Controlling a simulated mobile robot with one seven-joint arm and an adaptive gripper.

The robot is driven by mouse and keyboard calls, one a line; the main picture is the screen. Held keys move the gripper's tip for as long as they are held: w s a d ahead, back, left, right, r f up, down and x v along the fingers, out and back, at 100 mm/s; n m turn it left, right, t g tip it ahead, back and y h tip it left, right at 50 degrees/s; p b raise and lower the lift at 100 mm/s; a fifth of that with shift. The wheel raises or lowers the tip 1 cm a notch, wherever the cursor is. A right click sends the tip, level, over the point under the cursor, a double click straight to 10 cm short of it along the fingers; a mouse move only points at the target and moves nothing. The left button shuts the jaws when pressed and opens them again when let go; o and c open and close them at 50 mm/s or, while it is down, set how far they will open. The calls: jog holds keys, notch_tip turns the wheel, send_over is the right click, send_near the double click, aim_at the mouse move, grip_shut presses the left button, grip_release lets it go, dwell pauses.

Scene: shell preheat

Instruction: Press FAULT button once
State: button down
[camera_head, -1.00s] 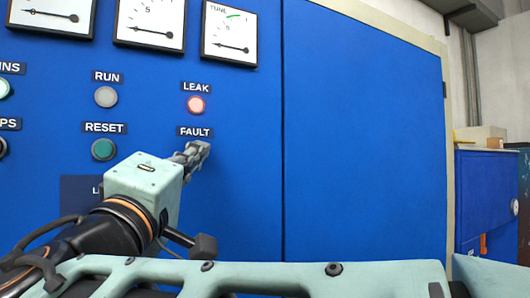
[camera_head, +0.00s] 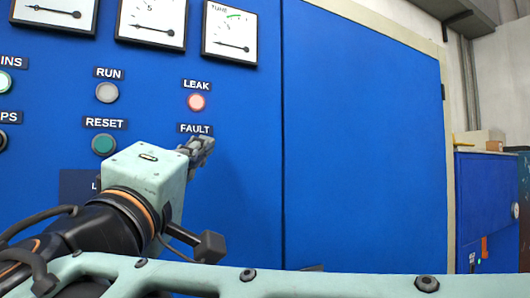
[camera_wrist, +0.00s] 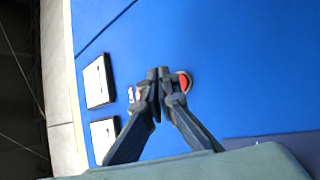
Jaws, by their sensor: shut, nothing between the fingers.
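The FAULT label (camera_head: 194,128) is on the blue panel under the lit pink-red LEAK lamp (camera_head: 196,102). The FAULT button is hidden behind my gripper (camera_head: 207,142) in the head view. In the wrist view, a round red button (camera_wrist: 184,82) shows just right of my gripper's fingertips (camera_wrist: 160,73), partly covered by a finger. My gripper is shut and empty, with its tips close together. I cannot tell whether the tips touch the panel or the button.
The RUN button (camera_head: 107,92) and the green RESET button (camera_head: 103,144) are to the left. Dial gauges (camera_head: 231,33) line the top of the panel. A bare blue panel (camera_head: 360,140) extends to the right. A blue cabinet (camera_head: 486,200) stands farther right.

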jog(key=s+d+b, duration=0.1)
jog(key=s, duration=0.1)
jog(key=s+d, duration=0.1)
jog(key=shift+s+d+r+b, duration=0.1)
jog(key=shift+s+d+b, duration=0.05)
jog(key=shift+s+b, duration=0.25)
dwell(0.4)
jog(key=p, duration=0.1)
jog(key=w+a+p, duration=0.1)
jog(key=p, duration=0.1)
jog(key=shift+w+r, duration=0.2)
jog(key=shift+w, duration=0.05)
